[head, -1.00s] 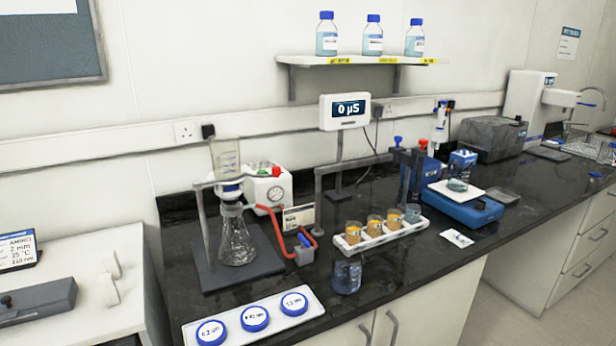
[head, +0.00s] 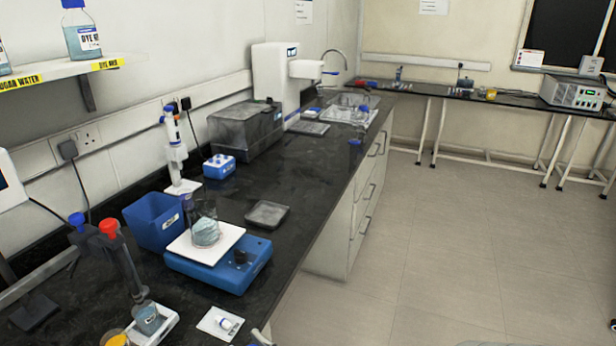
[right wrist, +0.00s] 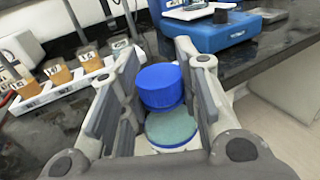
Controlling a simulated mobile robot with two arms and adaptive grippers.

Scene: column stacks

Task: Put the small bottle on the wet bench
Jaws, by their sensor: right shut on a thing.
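My right gripper (right wrist: 158,95) shows in the right wrist view, its two grey fingers shut on a small bottle with a blue cap (right wrist: 160,85). A pale teal disc with a blue rim shows just below the cap, between the fingers; I cannot tell whether it is part of the bottle. Most of the bottle is hidden. The black bench (head: 310,165) runs along the wall in the head view, with a sink (head: 345,112) at its far end. No label marks which bench is the wet bench. My left gripper is in neither current view.
A blue stirrer (head: 218,262) with a beaker, a blue box (head: 153,222), a pipette stand (head: 175,150) and a dark grey box (head: 245,130) stand on the bench. A rack of amber beakers (right wrist: 75,82) is left of the gripper. Bench top is clear beside the grey tray (head: 267,214).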

